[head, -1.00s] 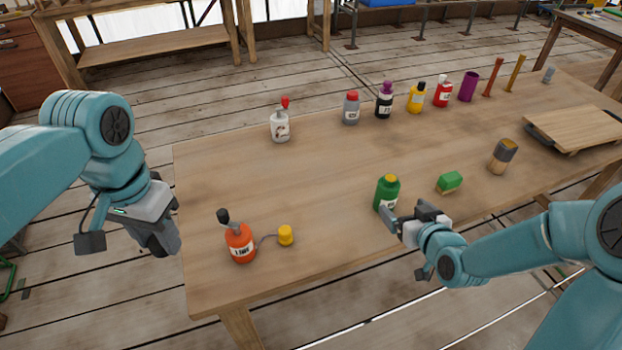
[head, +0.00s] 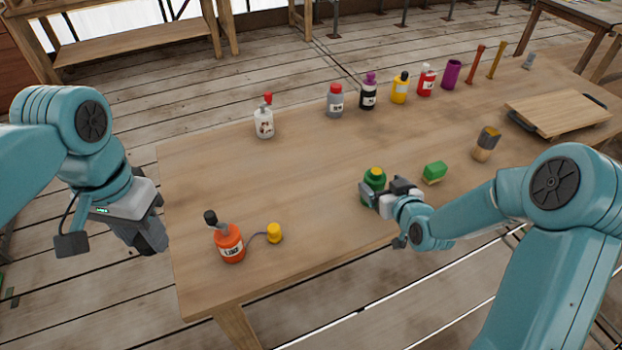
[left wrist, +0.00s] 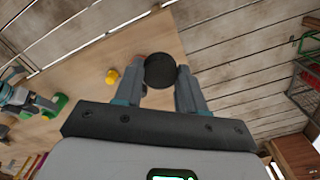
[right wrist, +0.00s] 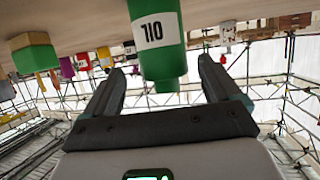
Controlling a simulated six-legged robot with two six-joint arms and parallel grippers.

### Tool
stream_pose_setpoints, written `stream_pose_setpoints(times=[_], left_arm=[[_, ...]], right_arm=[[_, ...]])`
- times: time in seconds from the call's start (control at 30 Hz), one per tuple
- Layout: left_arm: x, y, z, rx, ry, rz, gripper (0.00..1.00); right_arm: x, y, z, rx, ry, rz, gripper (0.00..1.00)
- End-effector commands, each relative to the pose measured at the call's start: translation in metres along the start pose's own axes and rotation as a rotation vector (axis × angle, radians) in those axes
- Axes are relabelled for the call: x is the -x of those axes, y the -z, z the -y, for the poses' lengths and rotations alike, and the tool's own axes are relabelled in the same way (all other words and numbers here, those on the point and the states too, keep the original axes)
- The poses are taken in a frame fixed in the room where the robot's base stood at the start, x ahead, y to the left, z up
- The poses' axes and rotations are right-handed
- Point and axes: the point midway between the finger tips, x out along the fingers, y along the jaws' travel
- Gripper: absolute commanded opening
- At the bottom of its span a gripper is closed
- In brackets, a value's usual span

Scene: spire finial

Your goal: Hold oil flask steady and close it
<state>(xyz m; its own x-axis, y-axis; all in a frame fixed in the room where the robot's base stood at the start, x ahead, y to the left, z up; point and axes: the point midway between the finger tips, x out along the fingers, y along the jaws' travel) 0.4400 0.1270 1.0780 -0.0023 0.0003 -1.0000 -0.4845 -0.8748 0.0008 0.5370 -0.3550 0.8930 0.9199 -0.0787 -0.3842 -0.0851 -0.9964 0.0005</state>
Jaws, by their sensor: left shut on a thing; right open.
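My left gripper (left wrist: 160,78) is shut on a round black cap (left wrist: 160,70). In the head view, my left gripper (head: 155,246) is off the table's left end and hides the cap.
An orange bottle (head: 230,244) with a tilted black top and a corded yellow cap (head: 274,233) stand at front left. Several bottles line the back. The table's middle (head: 290,180) is clear.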

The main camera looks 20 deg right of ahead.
Motion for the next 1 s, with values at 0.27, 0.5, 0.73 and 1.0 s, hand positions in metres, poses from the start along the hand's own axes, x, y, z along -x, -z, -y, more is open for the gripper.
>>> stream_pose_setpoints(times=[0.27, 0.5, 0.73, 1.0], left_arm=[[0.001, 0.002, 0.001, 0.0, 0.0, 0.0, 0.12], [0.008, 0.002, 0.001, 0.0, 0.0, 0.0, 0.12], [0.017, 0.001, 0.001, 0.0, 0.0, 0.0, 0.12], [0.017, 0.001, 0.001, 0.0, 0.0, 0.0, 0.12]], right_arm=[[-0.008, 0.0, 0.0, 0.0, 0.0, 0.0, 0.91], [-0.019, 0.004, 0.002, -0.001, 0.001, 0.002, 0.91], [-0.053, 0.006, 0.005, -0.001, 0.001, 0.001, 0.91], [-0.059, 0.005, 0.004, -0.001, 0.0, 0.001, 0.91]])
